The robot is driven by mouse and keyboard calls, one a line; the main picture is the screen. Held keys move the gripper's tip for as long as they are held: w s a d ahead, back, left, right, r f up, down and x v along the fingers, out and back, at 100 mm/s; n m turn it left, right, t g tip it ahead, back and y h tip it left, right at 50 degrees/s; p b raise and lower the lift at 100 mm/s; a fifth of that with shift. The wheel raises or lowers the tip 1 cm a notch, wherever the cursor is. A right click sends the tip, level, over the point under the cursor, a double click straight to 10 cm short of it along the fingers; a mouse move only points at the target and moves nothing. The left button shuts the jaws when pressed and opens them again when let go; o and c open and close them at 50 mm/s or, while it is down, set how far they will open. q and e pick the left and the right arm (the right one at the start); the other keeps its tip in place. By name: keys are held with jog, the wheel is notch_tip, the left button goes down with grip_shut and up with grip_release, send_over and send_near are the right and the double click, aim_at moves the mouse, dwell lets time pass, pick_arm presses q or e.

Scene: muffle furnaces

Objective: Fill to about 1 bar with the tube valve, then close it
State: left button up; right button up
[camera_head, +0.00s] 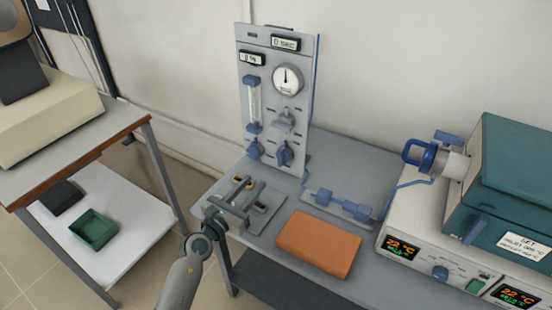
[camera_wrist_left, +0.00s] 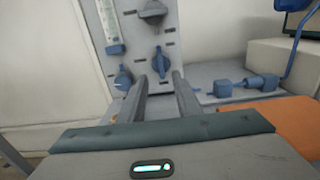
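A grey upright gas panel (camera_head: 262,65) stands on the bench with a round gauge (camera_head: 287,79), whose needle points about straight up. It carries a flow tube (camera_head: 253,103), a grey knob (camera_head: 285,120) and two blue valve knobs, left (camera_head: 255,149) and right (camera_head: 285,153). Which one is the tube valve I cannot tell. Blue inline fittings (camera_head: 340,205) sit on the bench, with a blue tube to the furnace. My left gripper (camera_head: 248,186) is open and empty, in front of and below the knobs. In the left wrist view the right blue knob (camera_wrist_left: 160,62) appears beyond the finger gap. My right gripper is out of view.
An orange-brown block (camera_head: 318,243) lies on the bench right of my left gripper. A teal-and-cream furnace (camera_head: 505,175) fills the right side. A side table (camera_head: 70,155) with a green tray (camera_head: 93,230) on its lower shelf stands at left.

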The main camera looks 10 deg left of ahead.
aim_at(279, 156)
pick_arm(q)
jog(key=x, duration=1.3)
jog(key=shift+f, duration=0.1)
jog(key=shift+w+d+b, duration=0.15)
jog(key=shift+w+b, duration=0.2)
jog(key=shift+w, duration=0.25)
grip_shut()
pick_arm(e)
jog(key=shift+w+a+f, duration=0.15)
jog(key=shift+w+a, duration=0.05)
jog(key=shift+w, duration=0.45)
